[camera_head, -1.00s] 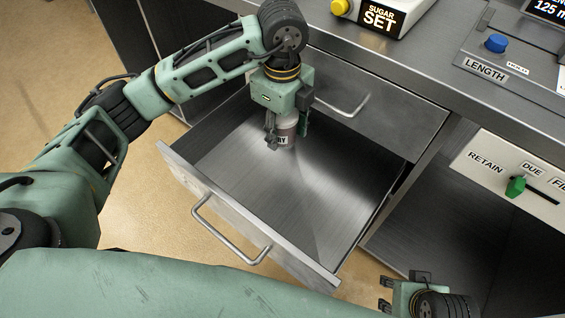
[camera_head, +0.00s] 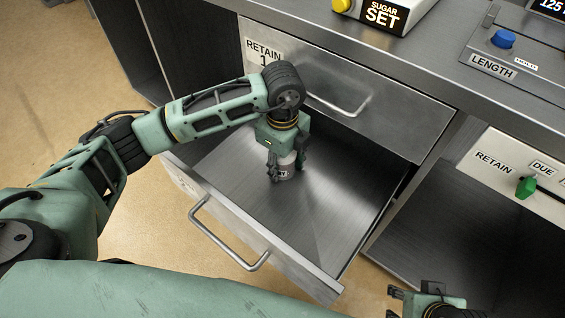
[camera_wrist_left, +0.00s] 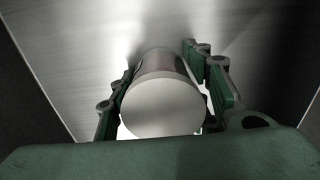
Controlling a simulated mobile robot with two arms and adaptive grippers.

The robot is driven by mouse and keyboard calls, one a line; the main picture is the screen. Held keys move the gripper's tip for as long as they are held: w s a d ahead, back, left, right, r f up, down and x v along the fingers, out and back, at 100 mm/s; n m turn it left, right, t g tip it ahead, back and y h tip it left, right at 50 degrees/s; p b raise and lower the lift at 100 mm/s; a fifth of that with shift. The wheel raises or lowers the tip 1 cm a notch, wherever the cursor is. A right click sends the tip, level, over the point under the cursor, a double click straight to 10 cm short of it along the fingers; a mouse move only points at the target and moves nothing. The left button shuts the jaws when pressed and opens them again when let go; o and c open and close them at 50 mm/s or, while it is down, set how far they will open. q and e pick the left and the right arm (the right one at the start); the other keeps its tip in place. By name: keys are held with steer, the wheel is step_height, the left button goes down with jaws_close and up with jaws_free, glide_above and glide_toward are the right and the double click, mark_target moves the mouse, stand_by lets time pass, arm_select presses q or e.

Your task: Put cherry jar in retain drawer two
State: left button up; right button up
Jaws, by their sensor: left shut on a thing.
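The cherry jar (camera_head: 284,170) is a small jar with a grey lid and a label ending in "RY". It is upright inside the open lower drawer (camera_head: 335,205), near the drawer's back. My left gripper (camera_head: 286,163) points down and is shut on the jar. In the left wrist view the jar's pale round lid (camera_wrist_left: 162,108) sits between the two fingers. I cannot tell whether the jar's base touches the drawer floor. My right gripper (camera_head: 392,303) is at the bottom edge, partly cut off, its fingertips apart and empty.
A closed drawer labelled "RETAIN 1" (camera_head: 385,110) is directly above the open one. The open drawer's front has a bar handle (camera_head: 228,238). The counter holds a "SUGAR SET" box (camera_head: 390,14) and a blue knob (camera_head: 503,39). A green slider (camera_head: 526,187) is at right. The drawer's front half is empty.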

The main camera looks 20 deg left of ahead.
arm_select(q)
steer(key=shift+f, duration=0.15)
steer(key=o, duration=1.3)
arm_select(e)
steer(key=shift+f, duration=0.1)
arm_select(q)
step_height(320, 180, up, 7)
steer(key=shift+f+p, duration=0.1)
steer(key=shift+p, duration=0.65)
steer(key=shift+r, duration=0.55)
arm_select(e)
steer(key=shift+w, duration=0.15)
